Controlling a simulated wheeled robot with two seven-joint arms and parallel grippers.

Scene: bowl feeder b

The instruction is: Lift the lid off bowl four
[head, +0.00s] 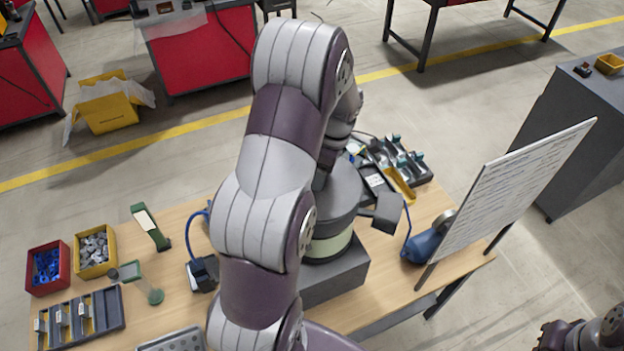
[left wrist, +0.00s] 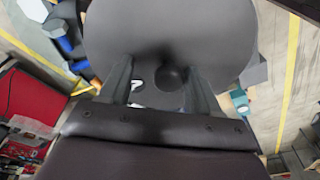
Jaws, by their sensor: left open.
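A grey round bowl feeder (head: 338,205) with a cream band (head: 328,247) stands on a grey block on the table, partly hidden behind my left arm. Its wide, flat dark-grey lid (left wrist: 170,30) fills the upper middle of the left wrist view, with a black knob (left wrist: 173,77) on it. My left gripper (left wrist: 160,88) is open, with one finger on each side of the knob; contact is not clear. In the head view its fingers are hidden by my arm. No number on the bowl is readable. My right gripper (head: 550,336) is partly visible at the lower right corner, its fingers unclear.
A red bin (head: 48,268), a yellow bin (head: 95,250) and a grey divided tray (head: 80,318) are at the table's left. A dark tray with bottles (head: 400,160) lies behind the bowl. A large white board (head: 510,190) stands at the right edge.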

